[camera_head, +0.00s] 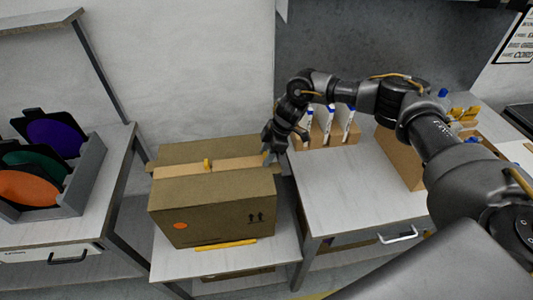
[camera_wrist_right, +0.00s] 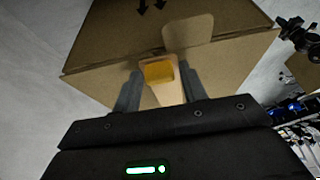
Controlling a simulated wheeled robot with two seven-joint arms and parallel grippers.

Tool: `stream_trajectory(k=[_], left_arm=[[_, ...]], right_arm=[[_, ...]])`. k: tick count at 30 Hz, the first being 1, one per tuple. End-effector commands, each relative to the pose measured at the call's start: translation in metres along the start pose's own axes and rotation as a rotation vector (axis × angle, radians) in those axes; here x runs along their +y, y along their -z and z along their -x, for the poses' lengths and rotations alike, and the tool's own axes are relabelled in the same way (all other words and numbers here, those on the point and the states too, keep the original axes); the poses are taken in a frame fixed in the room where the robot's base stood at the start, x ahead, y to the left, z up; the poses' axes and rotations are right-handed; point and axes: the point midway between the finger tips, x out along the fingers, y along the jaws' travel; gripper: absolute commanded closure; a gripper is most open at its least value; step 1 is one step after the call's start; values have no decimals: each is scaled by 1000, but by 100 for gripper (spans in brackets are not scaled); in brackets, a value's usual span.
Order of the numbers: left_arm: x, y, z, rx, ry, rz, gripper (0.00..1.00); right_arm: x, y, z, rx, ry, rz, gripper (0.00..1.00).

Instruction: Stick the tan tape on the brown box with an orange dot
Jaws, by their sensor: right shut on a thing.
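The brown box (camera_head: 215,203) stands closed on a low white stand in the head view, with an orange dot (camera_head: 180,225) low on its front face. The tan tape (camera_head: 235,164) runs across its top, with a small yellow piece (camera_head: 207,163) near the middle. My right gripper (camera_head: 268,154) is at the tape's right end, by the box's top right edge. In the right wrist view, my right gripper (camera_wrist_right: 160,72) is shut on the tan tape (camera_wrist_right: 169,94), with a yellow piece between the fingers. How firmly the tape touches the box cannot be told. My left gripper is out of view.
A yellow strip (camera_head: 226,245) lies on the stand (camera_head: 200,262) before the box. A grey rack (camera_head: 85,180) with coloured discs is at left. The right table (camera_head: 350,190) carries cardboard holders (camera_head: 330,133) with white tubes; its middle is clear. My right arm spans the right side.

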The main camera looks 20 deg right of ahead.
Motion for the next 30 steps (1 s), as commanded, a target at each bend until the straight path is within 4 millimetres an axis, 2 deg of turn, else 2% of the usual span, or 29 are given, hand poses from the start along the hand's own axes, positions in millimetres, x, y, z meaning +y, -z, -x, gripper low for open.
stream_trajectory(k=[2,3,8,15,19,30], left_arm=[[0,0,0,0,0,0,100],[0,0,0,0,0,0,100],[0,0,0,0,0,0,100],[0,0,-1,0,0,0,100],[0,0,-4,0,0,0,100],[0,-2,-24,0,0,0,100]], right_arm=[[-2,-2,-2,-5,5,-1,78],[-2,-2,-2,-5,5,-1,52],[-1,-2,-2,-4,4,-1,32],[-1,-1,0,-2,2,0,32],[0,-2,9,-1,0,-1,32],[0,-2,78,-1,-1,1,32]])
